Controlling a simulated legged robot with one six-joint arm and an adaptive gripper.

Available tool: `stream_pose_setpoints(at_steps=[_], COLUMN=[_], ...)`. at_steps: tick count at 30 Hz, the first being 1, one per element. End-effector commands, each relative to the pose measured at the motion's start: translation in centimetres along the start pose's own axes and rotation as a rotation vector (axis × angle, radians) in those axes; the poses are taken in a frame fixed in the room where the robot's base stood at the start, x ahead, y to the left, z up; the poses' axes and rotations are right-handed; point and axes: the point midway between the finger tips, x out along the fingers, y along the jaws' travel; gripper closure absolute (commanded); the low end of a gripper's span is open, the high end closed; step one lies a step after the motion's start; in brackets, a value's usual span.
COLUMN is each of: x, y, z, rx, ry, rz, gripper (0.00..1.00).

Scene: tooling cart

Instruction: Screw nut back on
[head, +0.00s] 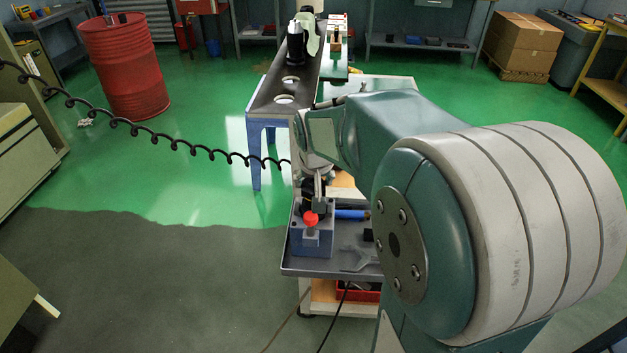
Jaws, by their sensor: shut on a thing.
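My gripper (315,205) points down over the near left part of the tooling cart. It is shut on a small red nut (311,218), seen at its lower end. The nut is right above a grey upright post (311,232) on a blue block (313,243). From this view I cannot tell whether the nut touches the post or sits on its thread. The fingers are small and dark here, and my arm hides part of the cart to the right.
The blue block stands on the cart's grey tray (340,268), with a wrench (358,262) and a blue cylinder (350,214) beside it. A blue-legged bench (268,105) with round holes stands behind. A black coiled cable (180,145) hangs at left.

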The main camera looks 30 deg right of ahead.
Motion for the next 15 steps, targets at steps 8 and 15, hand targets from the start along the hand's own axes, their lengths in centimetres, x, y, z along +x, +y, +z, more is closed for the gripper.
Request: stream_pose_setpoints(at_steps=[8,15], x=[0.14,0.17], y=[-0.05,0.01], z=[0.18,0.23], rx=[0.176,0.266], ry=[-0.006,-0.008], rz=[0.075,0.113], gripper=[0.85,0.85])
